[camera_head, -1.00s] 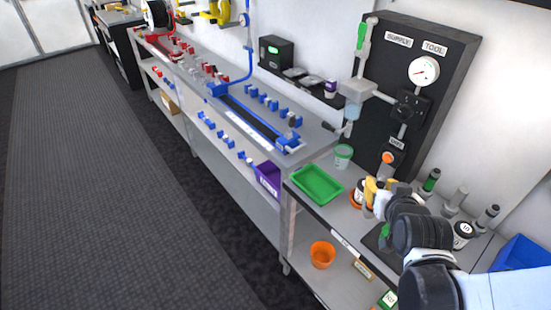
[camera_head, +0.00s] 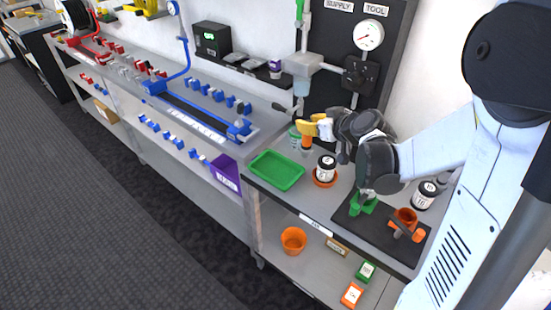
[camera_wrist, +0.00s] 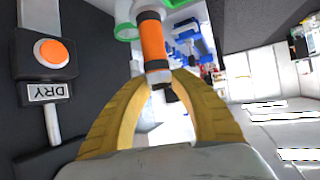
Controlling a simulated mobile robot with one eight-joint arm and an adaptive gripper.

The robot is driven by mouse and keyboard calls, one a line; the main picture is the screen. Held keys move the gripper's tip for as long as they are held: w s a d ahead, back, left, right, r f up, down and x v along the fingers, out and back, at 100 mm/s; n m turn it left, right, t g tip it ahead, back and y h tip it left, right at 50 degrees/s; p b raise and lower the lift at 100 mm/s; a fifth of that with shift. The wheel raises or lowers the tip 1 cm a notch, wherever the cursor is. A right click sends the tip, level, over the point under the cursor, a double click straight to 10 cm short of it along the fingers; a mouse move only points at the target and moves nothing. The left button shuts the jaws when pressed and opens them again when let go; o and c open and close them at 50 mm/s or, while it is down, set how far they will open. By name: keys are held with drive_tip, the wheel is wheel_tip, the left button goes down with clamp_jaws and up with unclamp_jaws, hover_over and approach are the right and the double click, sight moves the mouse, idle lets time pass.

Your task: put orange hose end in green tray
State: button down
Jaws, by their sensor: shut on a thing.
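My gripper (camera_head: 310,128), with yellow fingers, is shut on the orange hose end (camera_wrist: 152,42). The wrist view shows the hose end as an orange-banded cylinder with pale ends between the fingertips (camera_wrist: 163,88). In the head view the orange hose end (camera_head: 306,142) shows just below the fingers, above the bench. The green tray (camera_head: 277,171) lies on the bench, to the left of and below my gripper. It looks empty.
A white jar (camera_head: 326,166) in an orange dish stands right of the tray. A black mat (camera_head: 348,213) with green and orange fittings lies further right. The supply panel (camera_head: 378,85) stands behind. A purple bin (camera_head: 224,174) is left of the tray.

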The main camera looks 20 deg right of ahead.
drive_tip(key=w+a+f+b, duration=0.4)
drive_tip(key=a+f, duration=0.4)
drive_tip(key=f, duration=0.1)
drive_tip(key=shift+a+f+b, duration=0.3)
drive_tip(key=shift+f+b, duration=0.05)
drive_tip(key=shift+f, duration=0.2)
drive_tip(key=c, duration=1.1)
unclamp_jaws()
drive_tip(key=shift+r, duration=0.15)
